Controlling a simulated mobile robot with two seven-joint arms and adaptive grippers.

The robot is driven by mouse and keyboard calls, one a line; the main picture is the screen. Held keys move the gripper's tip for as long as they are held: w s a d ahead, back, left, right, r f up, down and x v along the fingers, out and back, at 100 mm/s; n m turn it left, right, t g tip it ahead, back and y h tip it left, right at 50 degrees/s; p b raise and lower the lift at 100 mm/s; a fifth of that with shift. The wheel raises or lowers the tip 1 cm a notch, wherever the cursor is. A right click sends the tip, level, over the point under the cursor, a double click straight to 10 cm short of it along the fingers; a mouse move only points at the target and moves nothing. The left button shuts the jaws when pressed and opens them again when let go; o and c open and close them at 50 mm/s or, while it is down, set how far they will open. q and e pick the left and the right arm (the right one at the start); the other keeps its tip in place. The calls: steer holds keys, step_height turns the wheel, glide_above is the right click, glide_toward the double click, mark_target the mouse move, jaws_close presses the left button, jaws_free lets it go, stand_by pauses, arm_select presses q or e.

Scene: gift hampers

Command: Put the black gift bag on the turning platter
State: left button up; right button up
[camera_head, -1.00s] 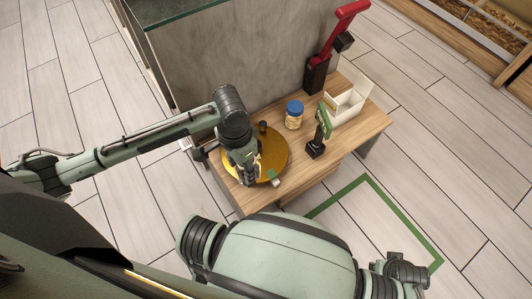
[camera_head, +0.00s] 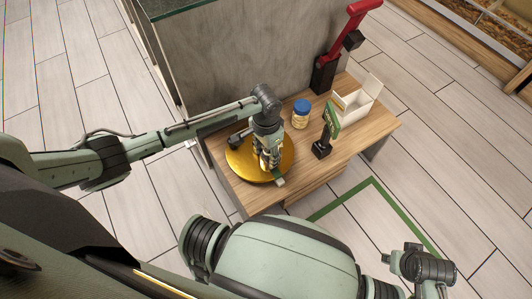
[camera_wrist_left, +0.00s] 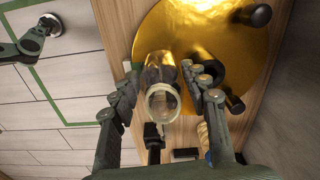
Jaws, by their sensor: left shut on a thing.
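The gold turning platter (camera_head: 240,166) lies on the wooden table's left part. In the left wrist view its shiny disc (camera_wrist_left: 200,25) carries a black round knob (camera_wrist_left: 261,15) and other black parts partly behind my fingers. My left gripper (camera_head: 270,165) points down over the platter's front right part. In the left wrist view its fingers (camera_wrist_left: 165,90) are on both sides of a clear glass jar (camera_wrist_left: 161,78), shut on it. I cannot tell whether the jar touches the platter. I make out no black gift bag.
A blue-lidded jar (camera_head: 301,113), a green and black tool (camera_head: 326,135), an open white box (camera_head: 354,104) and a black item with a red handle (camera_head: 324,76) stand on the table (camera_head: 370,130). A grey panel rises behind. Green tape (camera_head: 345,200) marks the floor.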

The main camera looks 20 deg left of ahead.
arm_select(q)
steer(key=o, duration=1.4)
steer(key=shift+c, duration=0.2)
steer(key=shift+r, duration=0.2)
step_height(320, 180, up, 11)
steer(key=shift+f+p, duration=0.2)
steer(key=shift+p, duration=0.6)
steer(key=shift+r, duration=0.6)
arm_select(e)
steer(key=f, duration=0.1)
steer(key=s+f, duration=0.1)
steer(key=f, duration=0.2)
steer(key=shift+s+d+f, duration=0.2)
steer(key=shift+s+f, duration=0.05)
steer(key=shift+s, duration=0.05)
